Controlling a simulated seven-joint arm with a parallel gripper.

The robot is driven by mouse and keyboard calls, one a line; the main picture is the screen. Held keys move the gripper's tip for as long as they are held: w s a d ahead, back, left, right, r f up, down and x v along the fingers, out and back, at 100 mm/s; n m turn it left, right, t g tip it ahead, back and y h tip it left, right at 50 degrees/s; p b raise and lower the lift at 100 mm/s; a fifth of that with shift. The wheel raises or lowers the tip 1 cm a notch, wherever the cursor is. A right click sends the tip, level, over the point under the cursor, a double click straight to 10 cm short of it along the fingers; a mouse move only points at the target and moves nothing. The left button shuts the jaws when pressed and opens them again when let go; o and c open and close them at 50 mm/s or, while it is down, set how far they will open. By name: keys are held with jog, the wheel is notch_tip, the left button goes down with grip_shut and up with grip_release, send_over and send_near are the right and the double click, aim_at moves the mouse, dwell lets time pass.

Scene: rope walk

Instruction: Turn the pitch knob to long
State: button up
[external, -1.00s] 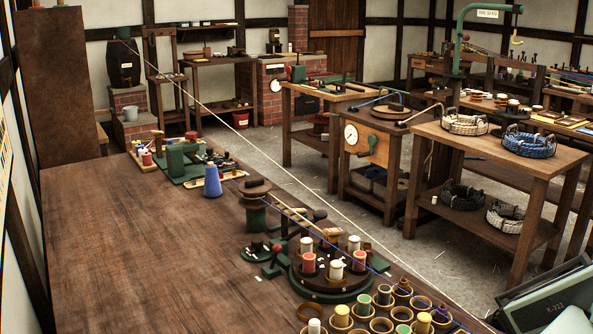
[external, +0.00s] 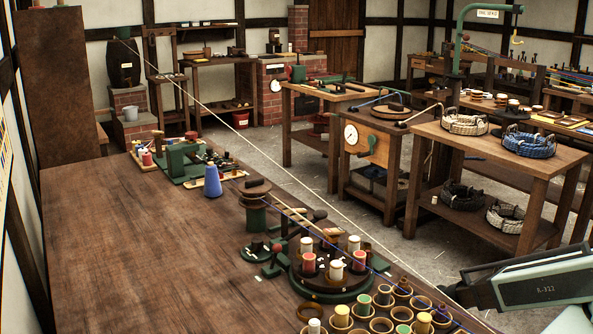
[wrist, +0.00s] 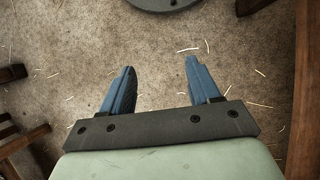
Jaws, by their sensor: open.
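My gripper (wrist: 160,78) is open and empty in the wrist view, its two blue fingers apart above the straw-strewn floor. In the external view only a pale green part of my arm shows at the lower right; the fingertips are not visible there. No knob marked "pitch" can be read. A small green knob or handle (external: 371,142) sits on a wooden panel (external: 381,156) beside a white round dial (external: 351,135), on the middle stand. Whether this is the pitch knob, and its setting, I cannot tell. My gripper touches nothing visible.
A long bench (external: 130,230) at the left carries spools and a round green-based rack (external: 330,285). A taut pale rope (external: 240,132) crosses the room. A table (external: 490,140) with rope coils stands at the right. Open floor (external: 335,205) lies between.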

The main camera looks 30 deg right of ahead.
jog(key=w+r+m+t+h, duration=0.1)
jog(key=w+r, duration=0.5)
jog(key=w, duration=0.4)
jog(key=w+r+t, duration=0.1)
jog(key=w+r, duration=0.5)
jog(key=w, duration=0.4)
jog(key=w+r+m+t+h, duration=0.1)
jog(key=w+r, duration=0.5)
jog(key=w, duration=0.5)
jog(key=w+a+r+m+t, duration=0.1)
jog(key=w+a+r, duration=0.2)
jog(key=w+r, duration=0.5)
jog(key=w+a+r+t+h, duration=0.15)
jog(key=w+r, duration=0.25)
jog(key=r, duration=0.8)
jog(key=w+a+r+m+y, duration=0.1)
jog(key=w+a+r, duration=0.2)
jog(key=w+r, duration=0.5)
jog(key=s+a+r+n, duration=0.1)
jog(key=a+r, duration=0.8)
jog(key=n+y, duration=0.4)
jog(key=n, duration=0.4)
send_over(257, 239)
jog(key=f, duration=0.2)
jog(key=shift+g, duration=0.25)
notch_tip(257, 239, down, 13)
jog(key=shift+s+r, duration=0.1)
jog(key=shift+r, duration=0.1)
